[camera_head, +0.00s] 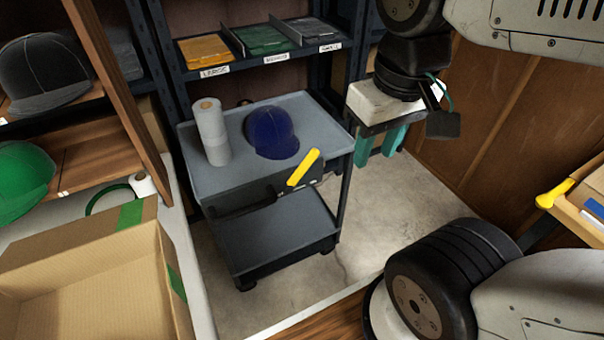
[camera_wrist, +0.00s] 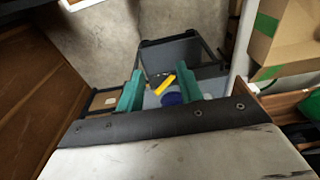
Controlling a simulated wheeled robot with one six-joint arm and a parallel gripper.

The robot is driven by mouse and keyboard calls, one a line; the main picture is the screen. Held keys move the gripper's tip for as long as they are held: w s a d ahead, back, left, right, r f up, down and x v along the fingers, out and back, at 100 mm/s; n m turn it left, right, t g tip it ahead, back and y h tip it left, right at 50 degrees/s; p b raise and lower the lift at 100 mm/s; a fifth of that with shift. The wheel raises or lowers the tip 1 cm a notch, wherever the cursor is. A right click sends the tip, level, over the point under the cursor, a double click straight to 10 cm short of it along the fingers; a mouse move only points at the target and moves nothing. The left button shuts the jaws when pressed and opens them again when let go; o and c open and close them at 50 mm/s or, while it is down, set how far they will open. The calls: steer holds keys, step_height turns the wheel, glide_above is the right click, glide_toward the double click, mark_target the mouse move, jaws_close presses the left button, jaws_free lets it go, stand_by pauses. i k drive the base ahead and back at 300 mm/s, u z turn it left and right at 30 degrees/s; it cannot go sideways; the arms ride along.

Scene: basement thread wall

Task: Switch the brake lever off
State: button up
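The yellow brake lever (camera_head: 304,168) is on the front right of a grey cart (camera_head: 236,178). It slants up to the right from a dark mount on the cart's front edge. In the wrist view the lever (camera_wrist: 165,84) shows between my two fingers, some way beyond them. My gripper (camera_head: 380,148) is in the air to the right of the cart, with its teal fingers pointing down. The fingers are apart and empty in the wrist view (camera_wrist: 161,88). Nothing touches the lever.
A blue cap (camera_head: 271,135) and a white roll (camera_head: 211,132) stand on the cart's top. A shelf (camera_head: 258,64) with bins is behind it. An open cardboard box (camera_head: 90,245) is at lower left. Another yellow handle (camera_head: 553,193) is at far right. Bare floor (camera_head: 395,190) lies right of the cart.

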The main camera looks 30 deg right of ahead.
mark_target(288, 187)
steer(key=z, duration=1.5)
steer(key=k, duration=0.75)
steer(key=u, duration=0.9)
